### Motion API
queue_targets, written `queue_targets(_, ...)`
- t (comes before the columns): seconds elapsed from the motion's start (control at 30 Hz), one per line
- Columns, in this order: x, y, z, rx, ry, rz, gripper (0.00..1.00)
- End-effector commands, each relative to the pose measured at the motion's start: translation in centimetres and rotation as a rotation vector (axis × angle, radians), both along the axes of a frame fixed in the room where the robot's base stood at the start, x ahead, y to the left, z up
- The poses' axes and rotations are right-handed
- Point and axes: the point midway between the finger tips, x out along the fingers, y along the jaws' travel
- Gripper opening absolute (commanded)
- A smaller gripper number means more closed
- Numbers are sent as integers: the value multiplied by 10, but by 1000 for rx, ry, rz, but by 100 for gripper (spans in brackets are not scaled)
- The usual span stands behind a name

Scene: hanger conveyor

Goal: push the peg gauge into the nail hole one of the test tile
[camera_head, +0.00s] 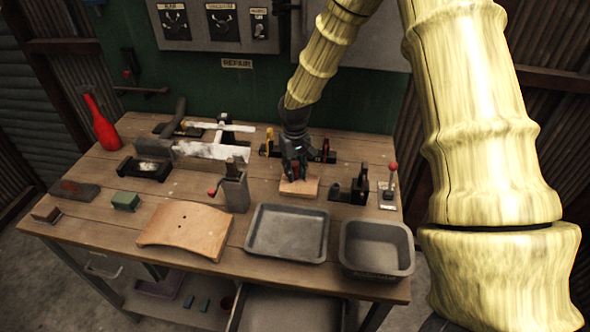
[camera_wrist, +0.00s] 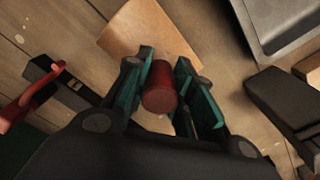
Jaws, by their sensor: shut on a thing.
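The peg gauge, a dark red cylinder (camera_wrist: 160,92), is gripped between the two green-padded fingers of my gripper (camera_wrist: 161,88) in the wrist view. My gripper (camera_head: 293,172) points down over a small light wooden block (camera_head: 308,189) at the middle of the bench; the block also shows in the wrist view (camera_wrist: 145,35). I cannot tell whether the peg's lower end touches the block.
A shallow grey tray (camera_head: 286,234) and a deeper grey bin (camera_head: 377,247) line the front edge. A grey clamp block (camera_head: 236,190) stands between my gripper and the tile.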

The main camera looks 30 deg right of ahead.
Motion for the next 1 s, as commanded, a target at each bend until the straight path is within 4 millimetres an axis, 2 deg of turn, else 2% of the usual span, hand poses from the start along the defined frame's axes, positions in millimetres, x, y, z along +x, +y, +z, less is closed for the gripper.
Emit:
queue_targets(0.7, 0, 0, -9, 0, 0, 0, 3)
queue_targets(0.73, 0, 0, -8, 0, 0, 0, 30)
queue_targets(0.77, 0, 0, -8, 0, 0, 0, 35)
queue_targets(1.0, 0, 0, -8, 0, 0, 0, 35)
